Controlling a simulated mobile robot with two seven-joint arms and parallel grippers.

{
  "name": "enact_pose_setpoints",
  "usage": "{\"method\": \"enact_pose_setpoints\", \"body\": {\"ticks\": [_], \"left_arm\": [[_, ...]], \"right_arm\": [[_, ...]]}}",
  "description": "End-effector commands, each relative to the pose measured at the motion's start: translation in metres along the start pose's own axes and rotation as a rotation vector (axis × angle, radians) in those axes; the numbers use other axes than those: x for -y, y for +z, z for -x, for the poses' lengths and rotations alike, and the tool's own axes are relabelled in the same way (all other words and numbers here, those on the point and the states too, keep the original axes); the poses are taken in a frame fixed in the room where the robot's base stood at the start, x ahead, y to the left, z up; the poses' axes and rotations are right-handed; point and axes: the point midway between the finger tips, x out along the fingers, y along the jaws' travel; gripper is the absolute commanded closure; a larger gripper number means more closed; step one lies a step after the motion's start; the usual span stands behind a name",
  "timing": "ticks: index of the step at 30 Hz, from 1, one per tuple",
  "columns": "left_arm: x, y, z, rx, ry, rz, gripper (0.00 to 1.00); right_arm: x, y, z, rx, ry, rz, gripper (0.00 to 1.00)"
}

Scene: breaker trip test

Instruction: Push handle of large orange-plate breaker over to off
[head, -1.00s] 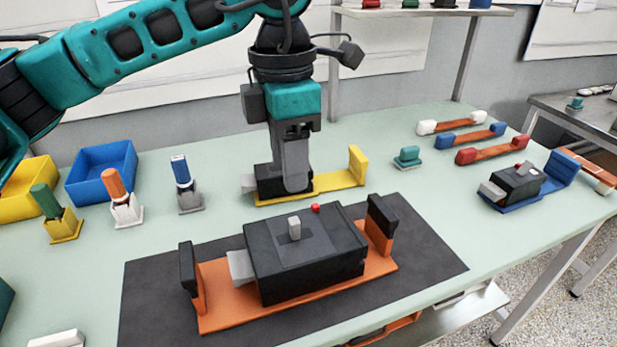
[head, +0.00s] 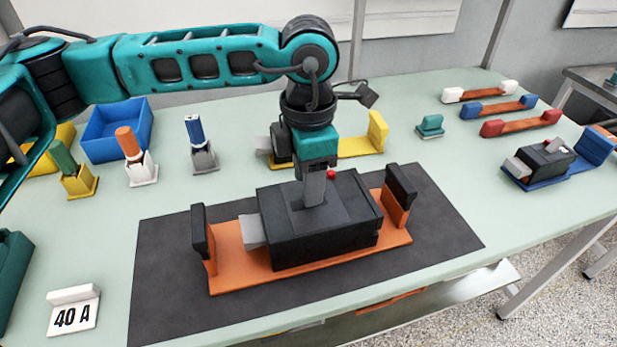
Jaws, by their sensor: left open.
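The large black breaker (head: 325,240) lies on its orange plate (head: 232,268), with a black upright at each end and a grey block (head: 251,231) at its left side. A red button (head: 331,174) shows on its top near the back. My left gripper (head: 314,201) points straight down onto the middle of the breaker's top, where the grey handle was seen earlier. The handle is now hidden by the fingers, so I cannot tell its position or whether they touch it. The left gripper is open. My right gripper is out of view.
The breaker stands on a dark mat (head: 165,285). Behind it is a smaller breaker on a yellow plate (head: 360,147); a blue-plate breaker (head: 545,161) is at right. Coloured fuses in holders and a blue bin (head: 118,135) are at left. A "40 A" sign (head: 73,312) stands front left.

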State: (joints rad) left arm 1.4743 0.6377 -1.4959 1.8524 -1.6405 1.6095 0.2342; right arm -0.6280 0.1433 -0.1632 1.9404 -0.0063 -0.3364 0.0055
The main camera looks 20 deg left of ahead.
Motion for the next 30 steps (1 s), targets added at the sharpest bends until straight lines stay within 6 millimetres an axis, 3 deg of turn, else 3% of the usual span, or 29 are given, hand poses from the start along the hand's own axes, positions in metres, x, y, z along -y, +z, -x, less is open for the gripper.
{"method": "enact_pose_setpoints", "body": {"ticks": [12, 26, 30], "left_arm": [[-0.0002, 0.0, -0.0091, 0.001, 0.0, 0.0, 0.55], [-0.0001, 0.0, -0.0087, 0.001, 0.0, 0.0, 0.99], [-0.0002, 0.0001, -0.0086, 0.001, 0.0, 0.0, 1.0]], "right_arm": [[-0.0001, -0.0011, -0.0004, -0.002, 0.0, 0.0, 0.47], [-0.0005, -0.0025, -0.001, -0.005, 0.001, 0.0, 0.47], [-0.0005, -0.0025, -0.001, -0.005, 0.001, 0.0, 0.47]]}}
